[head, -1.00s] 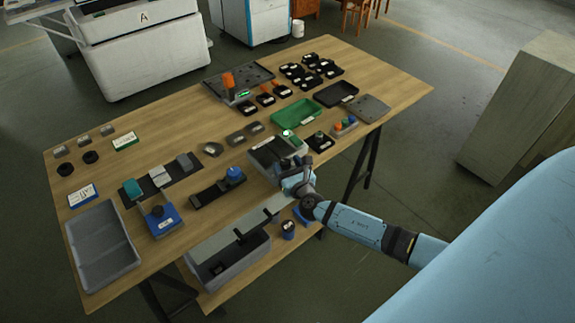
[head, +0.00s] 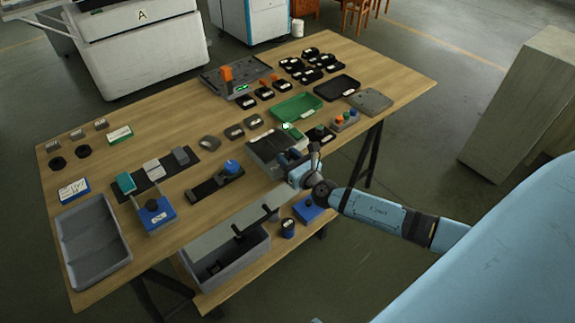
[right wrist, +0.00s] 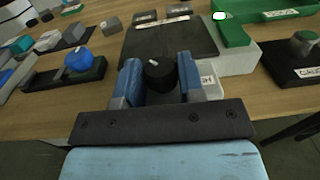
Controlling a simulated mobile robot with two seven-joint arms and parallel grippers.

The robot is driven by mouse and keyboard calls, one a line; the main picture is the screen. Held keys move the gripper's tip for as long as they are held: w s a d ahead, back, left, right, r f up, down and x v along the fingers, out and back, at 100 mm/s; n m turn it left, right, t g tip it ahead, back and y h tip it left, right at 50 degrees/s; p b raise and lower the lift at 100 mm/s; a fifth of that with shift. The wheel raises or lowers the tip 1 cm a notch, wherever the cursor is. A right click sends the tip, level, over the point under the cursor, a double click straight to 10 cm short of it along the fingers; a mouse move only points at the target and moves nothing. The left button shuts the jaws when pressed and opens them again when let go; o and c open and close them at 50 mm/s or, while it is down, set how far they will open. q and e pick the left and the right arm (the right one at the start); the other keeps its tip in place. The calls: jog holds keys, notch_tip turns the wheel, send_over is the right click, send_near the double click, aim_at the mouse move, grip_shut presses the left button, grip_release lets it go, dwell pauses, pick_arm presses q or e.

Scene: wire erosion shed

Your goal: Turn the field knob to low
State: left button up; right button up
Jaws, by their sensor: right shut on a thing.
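The field knob is a black round knob (right wrist: 160,75) with a white mark on top, seen between my fingers in the right wrist view. The mark points toward the far side of the picture, slightly left. The knob sits at the near side of a grey box with a dark top plate (right wrist: 168,38); the box (head: 268,146) is at the table's front edge in the head view. A white label ending in "GH" (right wrist: 208,80) shows right of the knob; other labels are hidden. My right gripper (head: 291,158) is shut on the knob with its blue fingers either side. My left gripper is out of view.
A black block with a grey-green knob (head: 319,132) stands right of the box. A blue knob on a black slide (head: 231,167) lies to its left. A green tray (head: 297,107) lies behind. A grey bin (head: 225,262) stands on a lower shelf.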

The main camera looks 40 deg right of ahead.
jog(key=shift+d+f+n+y+b, duration=0.15)
jog(key=shift+f+n+y+b, duration=0.2)
jog(key=shift+b, duration=0.35)
jog(key=n+y+b, duration=0.1)
jog(key=b, duration=0.2)
jog(key=shift+y, duration=0.35)
jog(key=n+y+b, duration=0.1)
jog(key=b, duration=0.2)
jog(key=shift+d+g+y+b, duration=0.1)
jog(key=shift+g+y+b, duration=0.3)
jog(key=shift+r+n+y+b, duration=0.15)
jog(key=shift+n+y+b, duration=0.15)
jog(key=shift+b, duration=0.35)
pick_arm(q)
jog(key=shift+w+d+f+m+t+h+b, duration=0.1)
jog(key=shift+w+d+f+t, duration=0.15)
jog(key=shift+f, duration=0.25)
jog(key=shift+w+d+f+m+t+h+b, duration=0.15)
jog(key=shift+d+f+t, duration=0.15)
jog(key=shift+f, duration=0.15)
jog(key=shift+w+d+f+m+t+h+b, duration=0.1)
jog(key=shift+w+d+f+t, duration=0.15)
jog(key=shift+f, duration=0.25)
pick_arm(e)
jog(key=shift+r, duration=0.25)
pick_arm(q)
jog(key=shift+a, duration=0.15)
pick_arm(e)
jog(key=o, duration=0.9)
